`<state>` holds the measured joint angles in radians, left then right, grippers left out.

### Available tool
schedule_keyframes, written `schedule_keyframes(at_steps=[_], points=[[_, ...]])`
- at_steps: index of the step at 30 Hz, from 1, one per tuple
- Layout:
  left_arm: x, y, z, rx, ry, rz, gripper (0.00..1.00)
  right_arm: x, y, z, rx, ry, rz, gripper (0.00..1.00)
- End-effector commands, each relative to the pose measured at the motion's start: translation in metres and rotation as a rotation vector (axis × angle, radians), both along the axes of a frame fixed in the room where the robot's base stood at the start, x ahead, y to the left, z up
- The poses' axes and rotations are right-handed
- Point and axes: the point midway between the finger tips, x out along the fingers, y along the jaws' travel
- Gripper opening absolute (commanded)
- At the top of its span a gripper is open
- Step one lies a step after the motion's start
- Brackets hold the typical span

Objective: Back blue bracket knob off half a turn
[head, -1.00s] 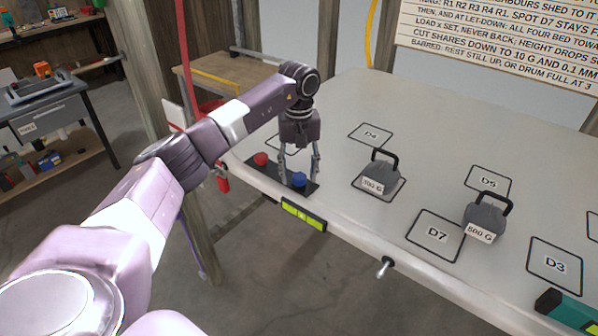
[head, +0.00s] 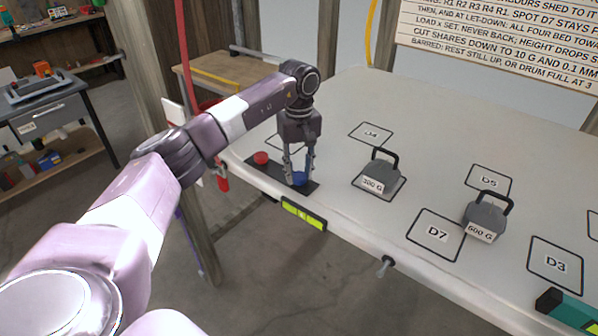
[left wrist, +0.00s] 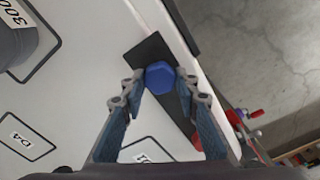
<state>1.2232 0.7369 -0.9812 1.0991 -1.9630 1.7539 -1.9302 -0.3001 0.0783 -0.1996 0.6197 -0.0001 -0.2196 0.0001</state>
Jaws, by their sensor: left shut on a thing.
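The blue knob (head: 299,178) sits on the dark bracket plate (head: 277,177) at the near left edge of the white table. In the left wrist view the blue knob (left wrist: 160,78) is between my fingertips, its faceted top facing the camera. My left gripper (head: 299,172) comes down from above and is shut on the blue knob, with a finger on either side. The red knob (head: 261,158) sits on the same plate, up and to the left of the blue one. My right gripper is in neither view.
A 300 G weight (head: 380,175) with a black handle stands to the right of my left gripper. A 600 G weight (head: 485,217) stands farther right beside spot D7 (head: 437,234). A green-yellow level (head: 303,214) is on the table's front edge.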

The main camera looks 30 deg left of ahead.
Motion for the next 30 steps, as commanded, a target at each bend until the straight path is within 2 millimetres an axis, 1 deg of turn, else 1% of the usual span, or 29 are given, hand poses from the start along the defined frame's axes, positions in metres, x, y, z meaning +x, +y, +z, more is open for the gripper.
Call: schedule_keyframes(at_steps=[30], points=[[0.0006,-0.0004,0.0009,0.0,-0.002,0.964,0.05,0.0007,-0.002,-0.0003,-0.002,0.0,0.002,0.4]])
